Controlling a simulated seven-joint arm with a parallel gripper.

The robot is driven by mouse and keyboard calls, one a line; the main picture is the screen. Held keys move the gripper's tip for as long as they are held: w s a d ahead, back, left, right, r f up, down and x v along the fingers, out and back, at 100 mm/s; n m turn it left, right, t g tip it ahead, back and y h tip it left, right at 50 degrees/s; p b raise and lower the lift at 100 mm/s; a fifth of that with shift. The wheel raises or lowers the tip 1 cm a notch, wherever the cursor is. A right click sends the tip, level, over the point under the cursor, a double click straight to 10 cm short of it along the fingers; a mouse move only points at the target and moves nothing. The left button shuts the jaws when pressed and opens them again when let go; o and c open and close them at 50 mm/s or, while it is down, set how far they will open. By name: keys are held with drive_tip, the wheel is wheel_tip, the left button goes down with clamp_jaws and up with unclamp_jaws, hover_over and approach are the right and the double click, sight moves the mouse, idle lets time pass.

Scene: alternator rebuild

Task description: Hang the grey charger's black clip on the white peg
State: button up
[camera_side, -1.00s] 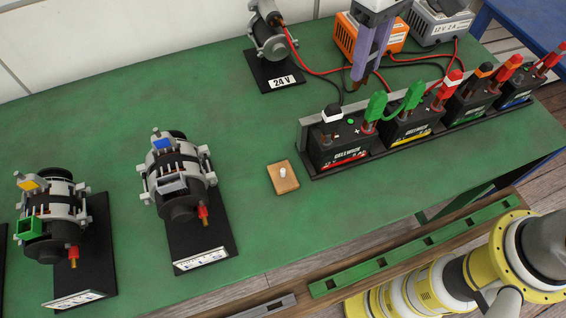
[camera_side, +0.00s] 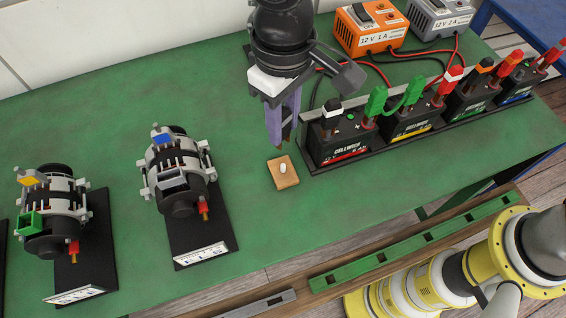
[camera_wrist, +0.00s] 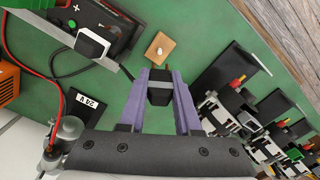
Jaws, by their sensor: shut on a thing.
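The grey charger (camera_side: 440,14) stands at the back right of the bench. My gripper (camera_side: 283,138) points down, its purple fingers just behind and above the wooden block (camera_side: 291,181) with the white peg (camera_side: 283,168). In the wrist view my gripper (camera_wrist: 160,84) is shut on a black clip (camera_wrist: 159,90). In that view the white peg (camera_wrist: 159,50) on its block lies beyond the fingertips, apart from the clip. The peg is bare. The lead from the held clip to a charger cannot be followed all the way.
A row of batteries (camera_side: 345,148) with coloured clips stands right of the block. An orange charger (camera_side: 369,29) is behind them. Two alternators stand at left; the nearer one (camera_side: 178,175) is left of the block. Green bench around the block's front is clear.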

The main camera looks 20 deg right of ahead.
hover_over(284, 165)
wheel_tip(284, 165, down, 6)
drive_tip(key=shift+r, duration=0.1)
idle(0.5)
drive_tip(key=shift+f, duration=1.2)
drive_tip(key=o, duration=1)
drive_tip(key=shift+r, duration=4.3)
